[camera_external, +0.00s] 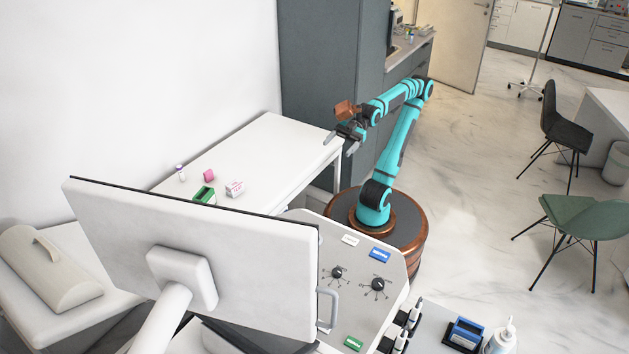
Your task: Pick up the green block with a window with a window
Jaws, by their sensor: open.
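A green block with a dark window-like opening (204,194) sits on the white table (275,150), close to the table's near edge. Its lower part is hidden behind the monitor's top edge. My gripper (342,146) is open and empty, above the table's right end. It is well to the right of the green block and apart from it.
Close to the block are a pink block (209,175), a white box with pink print (235,188) and a small white bottle with a purple cap (181,173). A large monitor (200,260) stands in front. The table's right half is clear.

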